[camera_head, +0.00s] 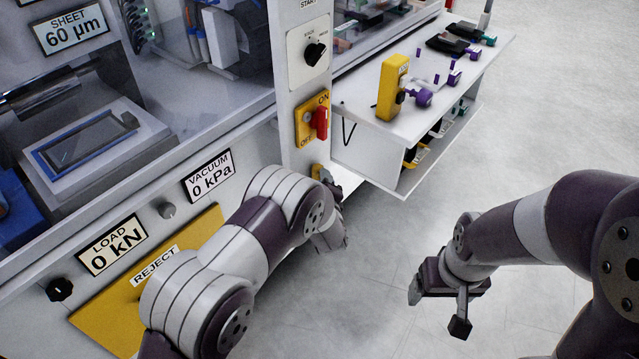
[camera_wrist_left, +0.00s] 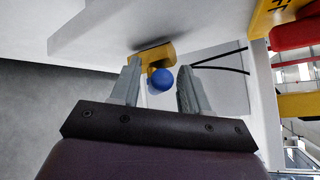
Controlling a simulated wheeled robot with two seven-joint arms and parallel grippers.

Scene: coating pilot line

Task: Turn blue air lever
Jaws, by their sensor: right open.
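The blue air lever shows in the left wrist view as a round blue knob (camera_wrist_left: 160,79) in front of a yellow mount (camera_wrist_left: 155,57) on the pale machine face. My left gripper (camera_wrist_left: 158,68) is open, with one finger on each side of the knob in the picture. I cannot tell whether either finger touches it. In the head view my left gripper (camera_head: 329,184) is low by the machine post, below the red switch, and the arm hides the blue knob; a bit of the yellow mount (camera_head: 317,171) shows. My right gripper (camera_head: 437,309) is open and empty over the floor.
A red switch handle (camera_head: 320,122) on a yellow ON/OFF plate is just above my left gripper. A white side table (camera_head: 355,105) with a yellow block (camera_head: 392,87) and purple-knobbed parts stands to the right. The yellow reject door (camera_head: 115,310) is under my left arm. Floor at right is clear.

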